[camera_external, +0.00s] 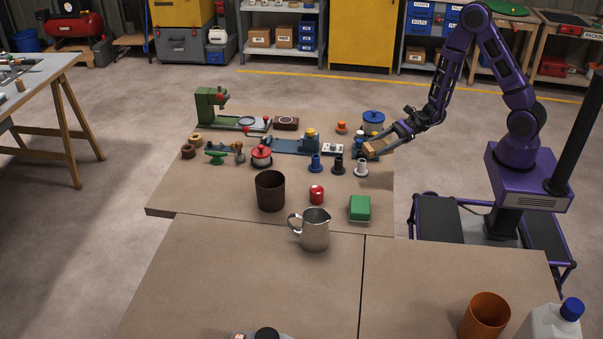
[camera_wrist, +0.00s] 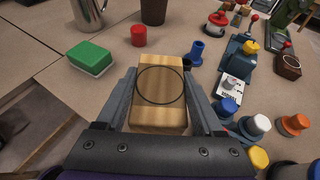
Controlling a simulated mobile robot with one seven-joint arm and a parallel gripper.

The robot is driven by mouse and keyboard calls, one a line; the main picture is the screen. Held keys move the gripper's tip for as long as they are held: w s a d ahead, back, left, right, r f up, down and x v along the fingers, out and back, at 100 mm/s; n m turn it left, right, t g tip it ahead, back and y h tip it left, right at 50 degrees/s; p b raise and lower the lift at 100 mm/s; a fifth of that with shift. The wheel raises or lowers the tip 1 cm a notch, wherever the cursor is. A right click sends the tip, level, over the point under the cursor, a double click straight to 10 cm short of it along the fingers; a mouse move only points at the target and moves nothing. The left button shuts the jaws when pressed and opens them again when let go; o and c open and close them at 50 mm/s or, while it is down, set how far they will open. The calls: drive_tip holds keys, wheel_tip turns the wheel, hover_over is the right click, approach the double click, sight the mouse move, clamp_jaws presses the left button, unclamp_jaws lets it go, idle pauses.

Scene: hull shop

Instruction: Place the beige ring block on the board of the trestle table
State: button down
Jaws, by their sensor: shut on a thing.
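The beige ring block (camera_wrist: 158,95) is a wooden block with a dark ring outline on its face. My gripper (camera_wrist: 160,88) is shut on it, one finger along each side, in the wrist view. In the external view my gripper (camera_external: 374,148) holds the block (camera_external: 377,147) at the right edge of the middle table, seemingly above its top. A trestle table (camera_external: 35,81) with slanting wooden legs stands at the far left, well away from my gripper. Its board is partly cut off by the picture edge.
Open floor (camera_external: 120,150) lies between the middle table and the trestle table.

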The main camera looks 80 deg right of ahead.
drive_tip(key=w+d, duration=0.3)
drive_tip(key=w, duration=0.1)
drive_tip(key=w+d, duration=0.3)
drive_tip(key=w, duration=0.1)
drive_tip(key=w+d+f+b, duration=0.1)
drive_tip(key=w+d, duration=0.2)
drive_tip(key=w, duration=0.2)
drive_tip(key=shift+w+d, duration=0.1)
drive_tip(key=shift+d, duration=0.3)
drive_tip(key=w+d+m+h+b, duration=0.1)
drive_tip(key=w+d+h, duration=0.1)
drive_tip(key=w+d, duration=1.2)
drive_tip(key=shift+t, duration=0.4)
drive_tip(key=shift+s+d+f+b, duration=0.35)
drive_tip(key=shift+f+b, duration=0.25)
drive_tip(key=shift+f, duration=0.6)
drive_tip(key=shift+s+d+f+b, duration=0.2)
drive_tip(key=shift+s+f+b, duration=0.3)
drive_tip(key=shift+f, duration=0.65)
drive_tip(key=shift+s+d+f+b, duration=0.3)
drive_tip(key=shift+f+b, duration=0.4)
drive_tip(key=shift+f, duration=0.5)
drive_tip(key=shift+f+b, duration=0.65)
drive_tip(key=shift+f, duration=0.3)
